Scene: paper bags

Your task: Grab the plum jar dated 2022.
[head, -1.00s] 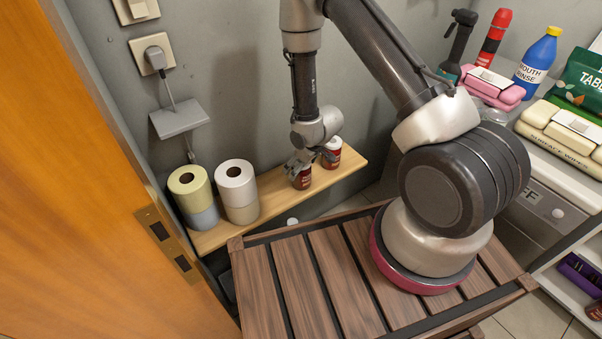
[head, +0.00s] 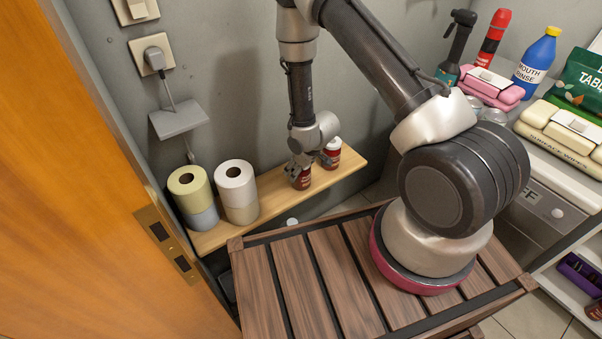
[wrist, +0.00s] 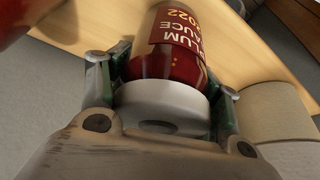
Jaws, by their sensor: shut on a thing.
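The plum jar (wrist: 172,50) shows in the wrist view with a dark red label reading "PLUM SAUCE 2022", upside down in the picture, and a white lid. In the head view this jar (head: 300,182) stands on the wooden shelf (head: 262,202), its top hidden by my gripper. My gripper (head: 301,165) reaches down over it, and in the wrist view its two fingers (wrist: 164,92) are shut on the jar at both sides of the lid. A second red jar with a white lid (head: 332,153) stands just to the right on the shelf.
Toilet rolls in two stacks (head: 237,190) stand left on the shelf. A grey wall ledge (head: 178,120) with a plugged-in cord is above them. An orange door (head: 90,200) is at left. A slatted wooden surface (head: 325,275) lies in front. Bottles and wipes crowd the right counter.

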